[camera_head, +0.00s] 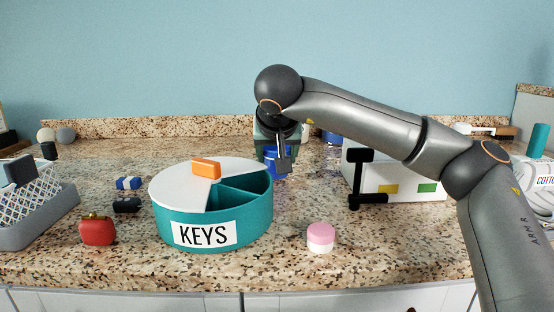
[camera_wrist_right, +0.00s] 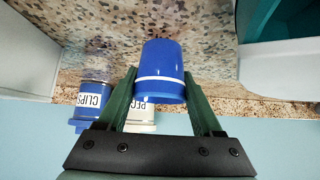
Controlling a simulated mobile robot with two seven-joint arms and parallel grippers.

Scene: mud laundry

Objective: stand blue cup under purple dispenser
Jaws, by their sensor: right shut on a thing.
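My right gripper (camera_wrist_right: 167,98) is shut on the blue cup (camera_wrist_right: 160,62), with one green finger on each side of it. The cup has a white band near one end. In the head view the cup (camera_head: 280,156) shows in part behind my right gripper (camera_head: 280,165), over the back of the counter. Whether its base touches the counter is hidden. I cannot make out a purple dispenser in either view. My left gripper is not in view.
A teal KEYS bin (camera_head: 165,222) stands front left of the cup. A white box (camera_head: 400,185) with a black handle is to the right. A pink-lidded jar (camera_head: 321,238) is in front. The wrist view shows a CLIPS canister (camera_wrist_right: 92,98) and a white canister (camera_wrist_right: 141,115).

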